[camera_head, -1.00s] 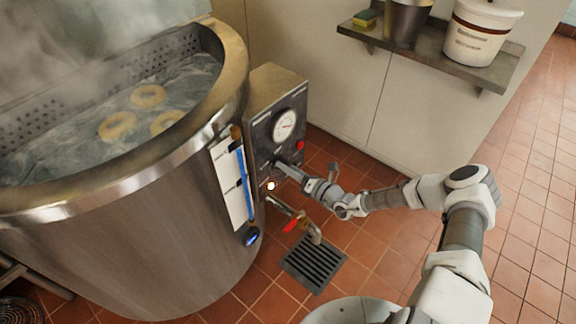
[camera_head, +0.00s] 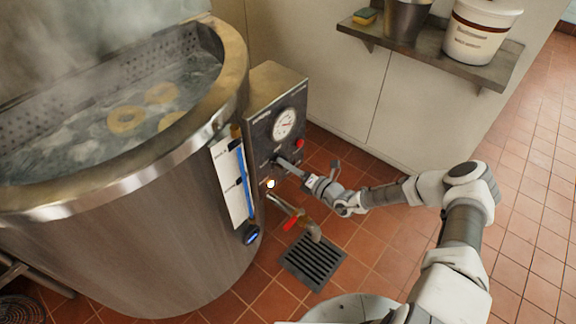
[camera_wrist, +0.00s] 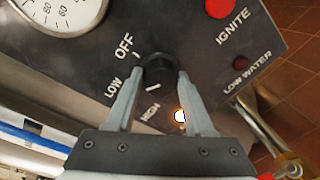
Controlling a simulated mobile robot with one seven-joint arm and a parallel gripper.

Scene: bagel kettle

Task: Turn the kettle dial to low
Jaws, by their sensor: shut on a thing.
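The kettle dial (camera_wrist: 157,72) is a dark round knob on the control panel, below the gauge. In the wrist view OFF, LOW and HIGH are printed around it. White marks show by OFF and on the HIGH side; I cannot tell for certain which is its pointer. My gripper (camera_wrist: 152,76) is shut on the dial, one finger on each side. The left finger partly covers the panel near LOW. In the head view my gripper (camera_head: 281,163) reaches the panel (camera_head: 262,135) from the right and hides most of the dial. The large steel kettle (camera_head: 130,240) stands left.
A gauge (camera_head: 285,123) and red ignite button (camera_head: 299,143) sit above my gripper. A small light (camera_head: 270,184) glows below the dial. A red-handled drain valve (camera_head: 291,222) projects lower down, above a floor grate (camera_head: 313,261). A shelf (camera_head: 430,50) holds buckets.

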